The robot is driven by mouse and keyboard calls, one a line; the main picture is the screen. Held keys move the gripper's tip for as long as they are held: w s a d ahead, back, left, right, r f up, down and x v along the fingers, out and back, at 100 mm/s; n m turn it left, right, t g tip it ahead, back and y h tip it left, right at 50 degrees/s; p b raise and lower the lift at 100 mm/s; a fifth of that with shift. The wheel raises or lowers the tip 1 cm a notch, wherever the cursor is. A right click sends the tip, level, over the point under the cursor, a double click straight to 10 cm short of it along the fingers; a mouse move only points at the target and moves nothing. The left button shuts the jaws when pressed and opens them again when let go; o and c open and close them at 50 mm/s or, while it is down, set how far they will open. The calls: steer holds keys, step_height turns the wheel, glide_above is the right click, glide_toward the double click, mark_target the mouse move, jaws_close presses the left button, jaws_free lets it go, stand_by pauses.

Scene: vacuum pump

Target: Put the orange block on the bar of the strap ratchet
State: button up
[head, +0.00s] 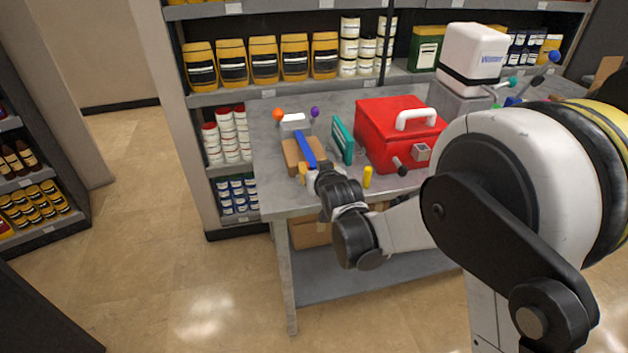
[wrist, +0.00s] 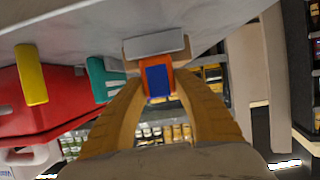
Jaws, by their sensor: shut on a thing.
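My gripper (wrist: 158,88) has its yellow fingertips shut on the sides of the orange block (wrist: 147,78) in the wrist view. A blue face (wrist: 158,80) shows inside the orange edges; I cannot tell whether it is part of the block or the end of the blue bar. In the head view the long blue bar (head: 305,148) lies over a brown block (head: 290,152), seemingly the strap ratchet. A grey piece (wrist: 155,45) sits beside the orange block in the wrist view.
A teal frame (head: 342,140), a red toolbox (head: 390,118) and a yellow peg (head: 367,177) stand right of the bar on the grey table (head: 265,165). Orange (head: 277,113) and purple (head: 314,111) knobs are behind it. The table's left edge is close.

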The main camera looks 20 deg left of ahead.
steer(key=shift+d+f+b, duration=0.1)
steer(key=shift+f+b, duration=0.65)
steer(key=shift+f, duration=1)
steer(key=shift+f, duration=0.1)
steer(key=shift+f, duration=0.15)
steer(key=o, duration=1.1)
steer(key=shift+s+r, duration=0.1)
steer(key=shift+r, duration=0.3)
steer(key=p+v, duration=0.3)
steer(key=v, duration=0.8)
steer(key=shift+s+d, duration=0.2)
steer(key=shift+s, duration=0.1)
